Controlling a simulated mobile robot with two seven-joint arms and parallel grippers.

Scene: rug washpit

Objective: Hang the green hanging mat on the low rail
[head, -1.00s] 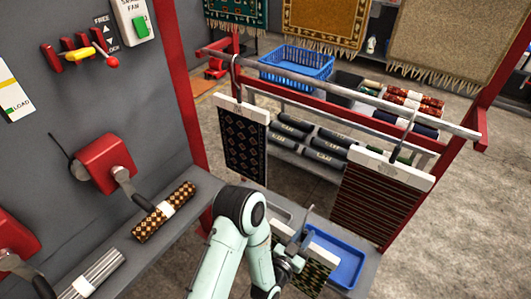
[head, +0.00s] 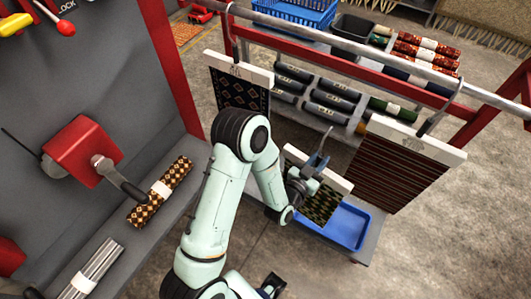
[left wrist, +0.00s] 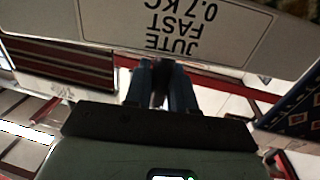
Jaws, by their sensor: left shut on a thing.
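My left gripper (head: 307,183) is shut on the white header bar (head: 335,178) of the green hanging mat (head: 320,204). The mat hangs below the bar, dark green with a small pattern, partly hidden by my wrist. In the left wrist view the fingers (left wrist: 160,88) meet the white bar (left wrist: 190,28), whose upside-down label reads JUTE FAST 0.7 KG. The low rail (head: 375,55) is a grey pipe running across, beyond and above the held mat. The held mat looks apart from it. My right gripper cannot be made out.
A dark patterned mat (head: 238,92) hangs on the left and a red striped mat (head: 395,172) on the right, with rail free between them. A blue tray (head: 345,228) lies below the held mat. Rolled mats (head: 335,87) fill a rack behind. A red crank box (head: 85,150) juts out left.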

